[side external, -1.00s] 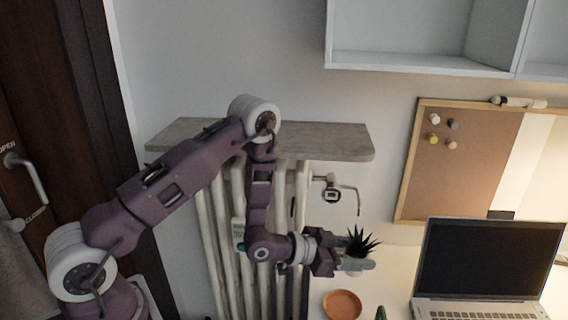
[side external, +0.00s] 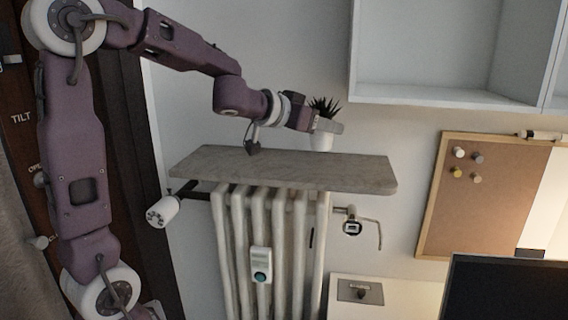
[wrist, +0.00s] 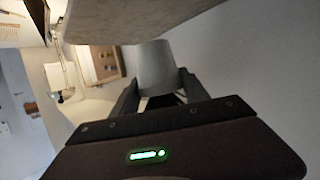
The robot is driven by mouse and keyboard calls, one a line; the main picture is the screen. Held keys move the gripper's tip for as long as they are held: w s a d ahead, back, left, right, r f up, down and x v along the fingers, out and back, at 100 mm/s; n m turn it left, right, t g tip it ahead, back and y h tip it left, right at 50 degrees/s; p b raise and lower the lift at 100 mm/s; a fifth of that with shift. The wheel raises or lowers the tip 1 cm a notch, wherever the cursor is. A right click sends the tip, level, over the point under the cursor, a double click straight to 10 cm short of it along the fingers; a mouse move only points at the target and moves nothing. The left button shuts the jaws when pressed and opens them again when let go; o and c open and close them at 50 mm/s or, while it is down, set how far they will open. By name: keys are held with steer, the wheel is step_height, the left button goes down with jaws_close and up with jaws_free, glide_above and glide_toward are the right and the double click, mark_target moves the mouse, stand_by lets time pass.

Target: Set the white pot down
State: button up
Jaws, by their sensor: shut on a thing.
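The white pot (side external: 321,141) holds a dark spiky plant (side external: 325,107) and is upright in the side view. My gripper (side external: 327,126) is shut on the pot near its upper part, coming from the left. The pot's base is at or just above the grey stone shelf (side external: 290,170) over the radiator; I cannot tell whether they touch. In the wrist view, the pot (wrist: 156,66) is between my two fingers (wrist: 157,92), near the shelf's underside or face (wrist: 150,18) at the top of the picture. The plant is mostly hidden there.
The shelf top looks bare around the pot. A white wall cabinet (side external: 450,97) hangs to the right, above the shelf's level. A radiator (side external: 270,240) stands below. A corkboard (side external: 480,200) and a dark laptop screen (side external: 510,290) are at the lower right.

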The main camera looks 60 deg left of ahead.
steer(key=s+a+n+g+y, duration=0.1)
steer(key=s+a+n+y, duration=0.25)
steer(key=a, duration=0.45)
glide_above(284, 162)
steer(key=shift+y, duration=0.25)
steer(key=shift+s+f, duration=0.1)
steer(key=shift+f, duration=2.5)
steer(key=shift+f, duration=0.15)
steer(key=o, duration=1.6)
steer(key=shift+d, duration=0.1)
steer(key=shift+c, duration=0.2)
